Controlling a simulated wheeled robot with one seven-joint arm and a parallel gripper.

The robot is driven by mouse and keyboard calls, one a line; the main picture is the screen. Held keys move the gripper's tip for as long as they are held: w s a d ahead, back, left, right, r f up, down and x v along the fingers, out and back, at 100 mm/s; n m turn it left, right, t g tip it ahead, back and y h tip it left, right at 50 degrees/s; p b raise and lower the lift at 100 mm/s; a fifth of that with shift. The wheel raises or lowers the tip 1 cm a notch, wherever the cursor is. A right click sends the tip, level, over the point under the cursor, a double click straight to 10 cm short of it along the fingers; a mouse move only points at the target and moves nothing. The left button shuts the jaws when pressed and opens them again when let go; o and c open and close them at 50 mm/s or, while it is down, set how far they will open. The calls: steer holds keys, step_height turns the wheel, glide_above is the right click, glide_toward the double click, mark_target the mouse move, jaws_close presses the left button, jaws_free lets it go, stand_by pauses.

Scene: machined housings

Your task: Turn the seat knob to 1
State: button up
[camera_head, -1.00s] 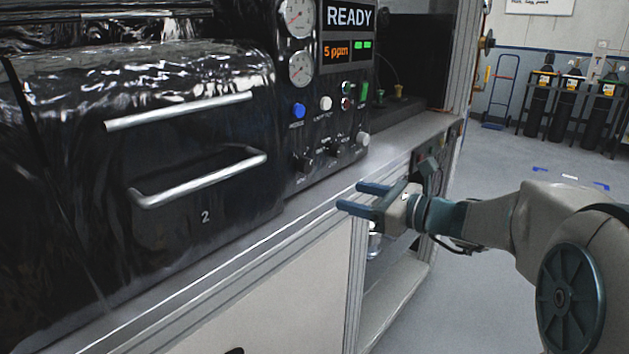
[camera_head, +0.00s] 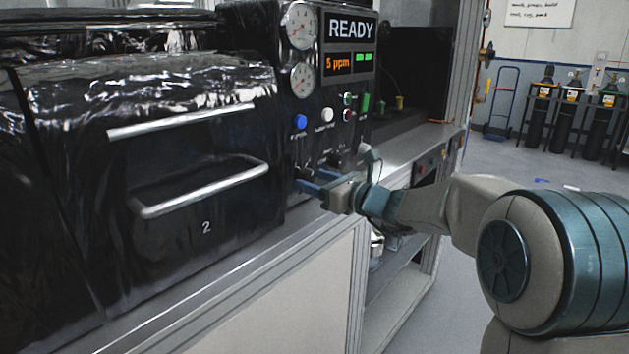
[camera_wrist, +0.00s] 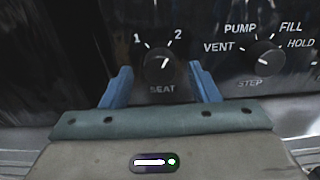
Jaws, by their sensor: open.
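The seat knob (camera_wrist: 158,65) is a small round black knob on the dark panel, with the label SEAT below it and marks 1 and 2 above. Its white pointer line leans up and right, towards 2. My gripper (camera_wrist: 161,82) is open, its blue fingers on the left and right of the knob in the wrist view. I cannot tell whether they touch it. In the head view my gripper (camera_head: 303,178) is at the lower panel, and its fingers partly hide the seat knob (camera_head: 303,170).
The step knob (camera_wrist: 264,54), marked VENT, PUMP, FILL and HOLD, is close on the right. A blue button (camera_head: 300,122) and a white button (camera_head: 327,115) sit above. A drawer with a metal handle (camera_head: 205,190) is to the left. A grey ledge (camera_head: 270,237) runs below.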

steer(key=shift+w+a, duration=0.2)
steer(key=shift+a, duration=0.05)
steer(key=c, duration=1)
steer(key=shift+o, duration=0.2)
